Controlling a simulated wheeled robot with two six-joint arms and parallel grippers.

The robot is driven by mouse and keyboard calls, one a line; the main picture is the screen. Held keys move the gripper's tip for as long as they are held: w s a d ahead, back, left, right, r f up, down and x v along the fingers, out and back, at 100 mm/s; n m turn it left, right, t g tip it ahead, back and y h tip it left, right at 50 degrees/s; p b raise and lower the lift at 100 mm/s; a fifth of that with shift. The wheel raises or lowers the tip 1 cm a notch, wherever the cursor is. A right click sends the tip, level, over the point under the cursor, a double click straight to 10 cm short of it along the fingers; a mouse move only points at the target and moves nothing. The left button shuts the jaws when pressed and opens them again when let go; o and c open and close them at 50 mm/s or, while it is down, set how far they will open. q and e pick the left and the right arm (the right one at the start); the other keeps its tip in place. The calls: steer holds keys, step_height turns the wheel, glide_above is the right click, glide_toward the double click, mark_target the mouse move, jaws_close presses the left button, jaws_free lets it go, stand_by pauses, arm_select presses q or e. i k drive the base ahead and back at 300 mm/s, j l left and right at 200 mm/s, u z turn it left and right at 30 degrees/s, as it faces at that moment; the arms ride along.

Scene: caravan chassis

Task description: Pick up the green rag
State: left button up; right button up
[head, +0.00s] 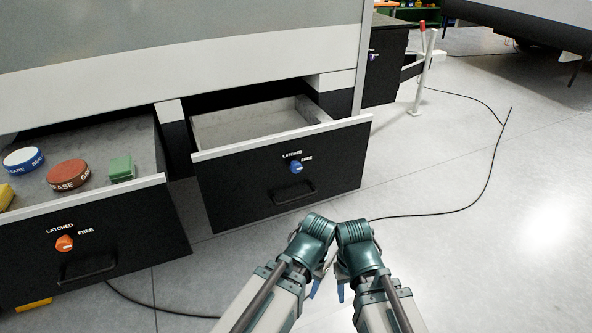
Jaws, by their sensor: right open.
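A small green folded block-like item (121,169), which looks like the green rag, lies in the open left drawer (95,209), near its right front corner. Both of my arms reach in from the bottom centre, with their wrists close together in front of the right drawer. My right gripper (341,290) hangs below its wrist, mostly hidden by it. It is open, with nothing seen in it. My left gripper (317,287) shows only a bluish tip beside it, so its jaws cannot be made out. Both grippers are well to the right of the green item and apart from it.
The left drawer also holds a red-brown tin (69,175), a blue-and-white tin (23,160) and a yellow item (5,196). The right drawer (250,128) is open and looks empty. A black cable (440,213) runs over the floor.

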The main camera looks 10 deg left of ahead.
mark_target(121, 169)
steer(key=u, duration=1.55)
steer(key=z, duration=1)
steer(key=j, duration=0.65)
steer(key=i+j, duration=0.1)
steer(key=j, duration=0.55)
